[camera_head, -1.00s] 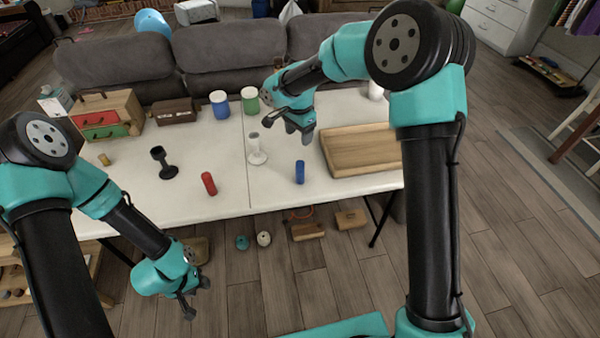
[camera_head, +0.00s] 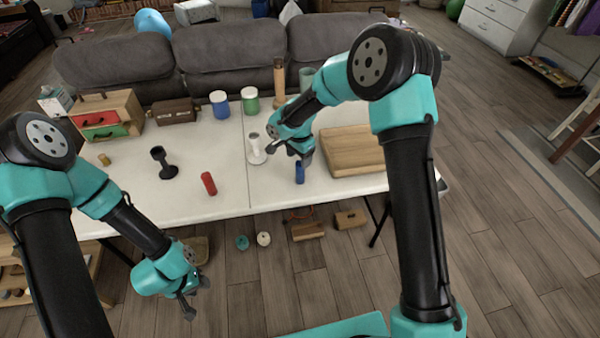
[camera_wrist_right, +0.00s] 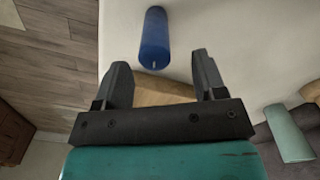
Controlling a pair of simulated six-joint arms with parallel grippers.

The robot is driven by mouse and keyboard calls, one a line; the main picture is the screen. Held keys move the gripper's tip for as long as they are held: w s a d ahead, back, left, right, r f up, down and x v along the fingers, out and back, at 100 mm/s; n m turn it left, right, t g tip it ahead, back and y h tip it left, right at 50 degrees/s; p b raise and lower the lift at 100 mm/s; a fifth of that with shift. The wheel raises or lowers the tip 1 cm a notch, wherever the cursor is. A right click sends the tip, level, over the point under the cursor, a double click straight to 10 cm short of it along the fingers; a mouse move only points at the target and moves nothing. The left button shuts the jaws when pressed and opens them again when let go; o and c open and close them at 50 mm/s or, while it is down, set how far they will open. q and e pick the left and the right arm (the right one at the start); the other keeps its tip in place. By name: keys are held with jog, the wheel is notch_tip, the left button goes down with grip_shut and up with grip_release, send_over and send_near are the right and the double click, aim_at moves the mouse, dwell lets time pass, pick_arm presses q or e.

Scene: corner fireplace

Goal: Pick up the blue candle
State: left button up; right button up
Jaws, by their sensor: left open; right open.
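The blue candle (camera_head: 300,173) stands on the white table near its front edge, and its top is partly hidden by my right gripper (camera_head: 290,158) in the head view. In the right wrist view the blue candle (camera_wrist_right: 154,38) lies beyond and between the fingertips of my right gripper (camera_wrist_right: 157,72), which is open and empty. No contact with the candle shows. My left gripper (camera_head: 195,298) is open and empty, low in front of the table's front edge, far from the candle.
A white candle holder (camera_head: 256,150) stands left of the right gripper, and a wooden tray (camera_head: 350,152) lies to its right. The table (camera_head: 225,200) is bare between the red and blue candles.

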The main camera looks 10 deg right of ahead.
aim_at(300, 162)
jog(key=shift+s+d+f, duration=0.1)
jog(key=shift+s+f, duration=0.05)
jog(key=shift+f, duration=1.15)
jog(key=shift+s+d+f, duration=0.1)
jog(key=shift+f, duration=1.2)
jog(key=c, duration=1)
jog(key=shift+r, duration=0.2)
jog(key=shift+a+r, duration=0.1)
jog(key=shift+r, duration=0.15)
notch_tip(300, 162, up, 3)
jog(key=shift+f, duration=0.1)
jog(key=s+a, duration=0.1)
jog(key=s, duration=0.4)
jog(key=s+a+r, duration=0.1)
jog(key=s, duration=0.4)
jog(key=s+a, duration=0.1)
jog(key=s, duration=0.4)
jog(key=shift+s+a+r, duration=0.15)
jog(key=shift+s+a, duration=0.15)
jog(key=shift+a, duration=0.1)
